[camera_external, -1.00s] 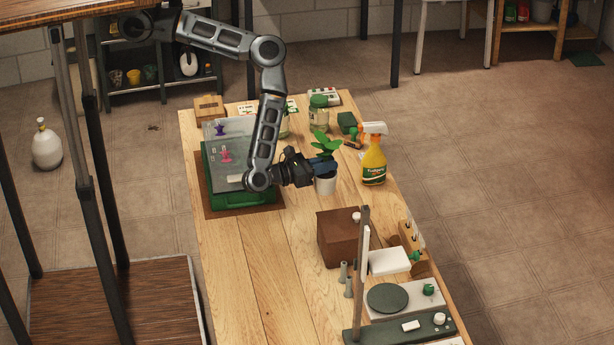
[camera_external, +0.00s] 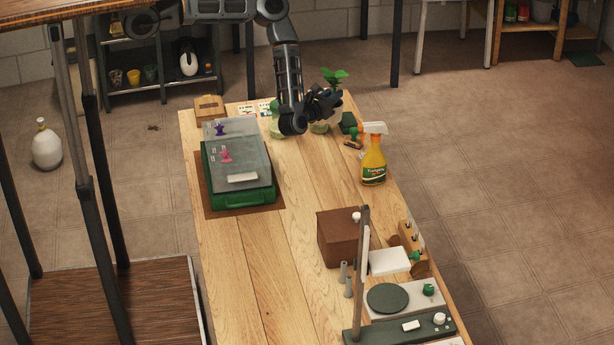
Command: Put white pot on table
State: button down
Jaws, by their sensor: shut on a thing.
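My gripper (camera_external: 324,102) is near the far end of the wooden table (camera_external: 250,270), shut on the white pot. The pot is almost wholly hidden behind my gripper in this view. Its plant's green leaves (camera_external: 335,76) show upright just above the gripper. I cannot tell exactly how high the pot is above the table or whether it touches anything.
Jars stand partly hidden beside my arm, with a dark green block (camera_external: 348,123) to their right. A spray bottle (camera_external: 374,155) stands at the right edge. A green case (camera_external: 240,195) and a brown box (camera_external: 340,238) are nearer. The table's middle is clear.

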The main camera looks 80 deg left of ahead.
notch_tip(320, 180, down, 14)
jog(key=shift+f, duration=0.2)
dwell(0.6)
jog(key=shift+f, duration=0.2)
jog(key=c, duration=1.1)
grip_release()
jog(key=shift+r, duration=0.1)
